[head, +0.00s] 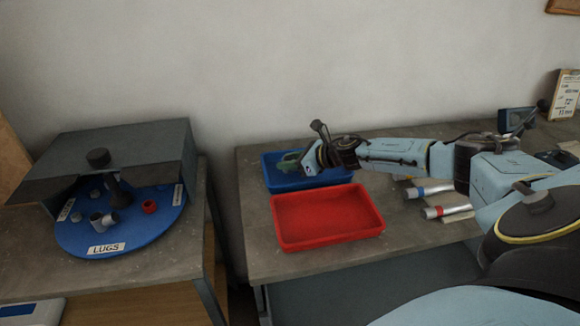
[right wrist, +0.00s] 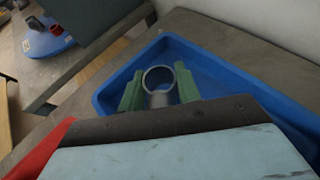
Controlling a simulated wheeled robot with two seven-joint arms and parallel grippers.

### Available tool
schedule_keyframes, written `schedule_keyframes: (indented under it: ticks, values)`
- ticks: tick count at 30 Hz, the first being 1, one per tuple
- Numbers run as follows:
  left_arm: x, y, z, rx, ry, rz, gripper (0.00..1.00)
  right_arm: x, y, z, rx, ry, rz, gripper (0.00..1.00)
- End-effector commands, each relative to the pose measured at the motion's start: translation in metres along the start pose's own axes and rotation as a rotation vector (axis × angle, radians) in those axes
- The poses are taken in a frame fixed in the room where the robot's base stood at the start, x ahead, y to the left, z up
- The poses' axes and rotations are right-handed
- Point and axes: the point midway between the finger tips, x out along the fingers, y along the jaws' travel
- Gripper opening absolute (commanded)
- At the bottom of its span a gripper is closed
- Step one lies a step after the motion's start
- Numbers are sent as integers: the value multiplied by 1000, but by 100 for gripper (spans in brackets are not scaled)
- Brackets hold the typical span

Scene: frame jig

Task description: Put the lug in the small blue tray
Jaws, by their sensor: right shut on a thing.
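The small blue tray (head: 268,180) lies at the back left of the right-hand bench. It also fills much of the right wrist view (right wrist: 105,97). My right gripper (head: 290,163) is over this tray, with its green fingers (right wrist: 160,92) shut on a grey ring-shaped lug (right wrist: 158,80). The lug is above or inside the tray; I cannot tell whether it touches the floor of it. In the head view the lug is hidden by the gripper. My left gripper is not in view.
A red tray (head: 330,216) sits just in front of the blue one. On the left bench a blue turntable (head: 140,232) labelled LUGS holds several grey and red parts under a grey cover (head: 130,150). Metal cylinders (head: 445,210) lie right of the red tray. A gap separates the benches.

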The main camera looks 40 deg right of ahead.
Motion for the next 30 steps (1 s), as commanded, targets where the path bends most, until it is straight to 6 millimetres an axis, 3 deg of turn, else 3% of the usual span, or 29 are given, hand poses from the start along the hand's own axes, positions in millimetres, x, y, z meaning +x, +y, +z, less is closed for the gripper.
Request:
schedule_keyframes:
  ticks: [3, 15, 16, 20, 30]
  values:
    - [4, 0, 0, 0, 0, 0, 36, 5, 0, -11, 0, 0, 0, 9]
    - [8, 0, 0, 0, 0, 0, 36, 7, 0, -15, -1, -1, 0, 9]
    - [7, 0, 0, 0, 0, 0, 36, 7, 0, -14, -1, -1, 0, 37]
    - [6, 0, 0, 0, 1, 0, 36, 6, 0, -13, -1, -1, 0, 54]
    - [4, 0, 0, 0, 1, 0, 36, 6, 0, -11, -1, -1, 0, 55]
